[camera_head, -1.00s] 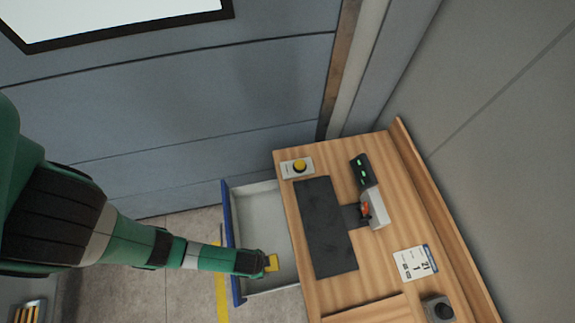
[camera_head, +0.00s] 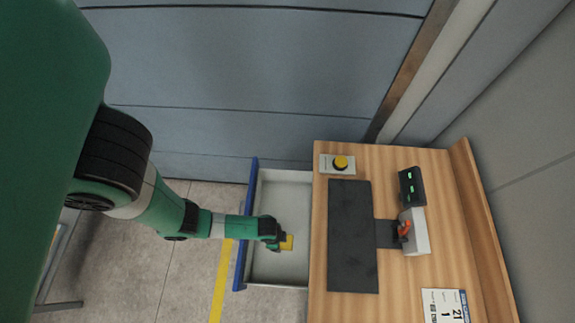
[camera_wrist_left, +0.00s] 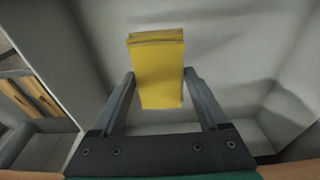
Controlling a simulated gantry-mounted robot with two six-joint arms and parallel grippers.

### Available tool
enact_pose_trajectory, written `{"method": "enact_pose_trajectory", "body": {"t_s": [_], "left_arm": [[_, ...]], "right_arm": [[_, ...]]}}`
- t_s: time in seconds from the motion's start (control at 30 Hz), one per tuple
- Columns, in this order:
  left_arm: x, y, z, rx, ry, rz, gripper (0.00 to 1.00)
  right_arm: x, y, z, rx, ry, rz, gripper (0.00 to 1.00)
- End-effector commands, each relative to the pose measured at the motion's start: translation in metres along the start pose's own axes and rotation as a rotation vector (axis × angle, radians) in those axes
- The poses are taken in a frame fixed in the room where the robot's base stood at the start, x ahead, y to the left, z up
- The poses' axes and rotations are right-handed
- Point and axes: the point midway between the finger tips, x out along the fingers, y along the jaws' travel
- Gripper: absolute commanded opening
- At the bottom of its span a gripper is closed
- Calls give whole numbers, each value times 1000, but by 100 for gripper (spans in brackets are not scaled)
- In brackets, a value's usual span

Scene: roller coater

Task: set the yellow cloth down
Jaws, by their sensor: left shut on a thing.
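The yellow cloth (camera_head: 288,242) is a small folded block at the tip of my left gripper (camera_head: 279,240). The cloth also shows in the left wrist view (camera_wrist_left: 159,85), between the two fingers of my left gripper (camera_wrist_left: 159,74), which is shut on it. Gripper and cloth are over the inside of an open drawer (camera_head: 283,193) with white walls and a blue front. I cannot tell whether the cloth touches the drawer floor. My right gripper is not in view.
A wooden desk (camera_head: 380,160) stands right of the drawer, bearing a dark mat (camera_head: 352,240), a yellow button box (camera_head: 340,163), a device with green lights (camera_head: 411,187) and a calendar card (camera_head: 444,305). The drawer around the cloth looks empty.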

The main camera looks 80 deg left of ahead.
Motion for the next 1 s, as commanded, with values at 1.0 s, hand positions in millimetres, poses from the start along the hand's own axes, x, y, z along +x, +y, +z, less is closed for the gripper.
{"method": "enact_pose_trajectory", "body": {"t_s": [1.0], "left_arm": [[102,-71,-8,3,0,0,32]], "right_arm": [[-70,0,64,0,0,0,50]]}}
